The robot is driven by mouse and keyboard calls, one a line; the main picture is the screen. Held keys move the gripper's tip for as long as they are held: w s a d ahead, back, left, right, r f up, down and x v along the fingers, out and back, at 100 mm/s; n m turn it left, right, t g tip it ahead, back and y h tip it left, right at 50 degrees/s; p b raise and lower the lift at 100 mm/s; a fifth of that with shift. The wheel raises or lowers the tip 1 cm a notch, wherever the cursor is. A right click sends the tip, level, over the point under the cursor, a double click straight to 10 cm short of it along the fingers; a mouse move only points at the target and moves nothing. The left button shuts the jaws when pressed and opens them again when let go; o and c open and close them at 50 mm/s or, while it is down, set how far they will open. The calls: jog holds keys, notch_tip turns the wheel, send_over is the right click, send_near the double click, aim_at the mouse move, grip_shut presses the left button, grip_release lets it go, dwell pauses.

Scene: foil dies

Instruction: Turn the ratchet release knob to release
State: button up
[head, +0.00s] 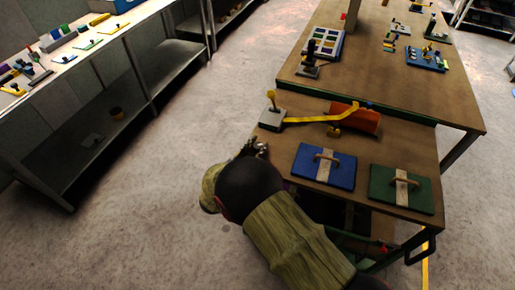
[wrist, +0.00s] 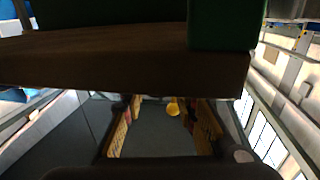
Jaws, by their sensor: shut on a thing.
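My gripper (head: 256,149) is low at the near left edge of the brown bench, partly hidden by my own arm. In the wrist view my gripper's two fingers (wrist: 163,128) stand on either side of a small yellow knob (wrist: 173,107). The gripper is shut on this knob, though the contact itself is hard to make out. On the bench, a grey block with an upright yellow-topped lever (head: 271,97) is just beyond the gripper. A yellow strap (head: 318,119) runs from it to an orange piece (head: 356,117). The base of the held knob is hidden.
A blue board (head: 313,176) and a green board (head: 384,188), each with a wooden handle, lie to the gripper's right. The bench edge (wrist: 120,58) crosses the upper wrist view close by. A shelf bench (head: 80,78) stands left, with open floor between.

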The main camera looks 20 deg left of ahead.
jog(key=m+g+h+b, duration=0.1)
jog(key=m+g+h, duration=0.1)
jog(key=h, duration=0.3)
jog(key=shift+m, duration=0.8)
jog(key=shift+m+g+h+b, duration=0.5)
jog(key=shift+m+g+h, duration=1)
jog(key=shift+g+h, duration=0.3)
jog(key=shift+r, duration=0.1)
jog(key=o, duration=1.1)
jog(key=shift+d, duration=0.1)
jog(key=shift+c, duration=0.2)
jog(key=shift+o, duration=0.4)
jog(key=v, duration=1.2)
jog(key=shift+w, duration=0.15)
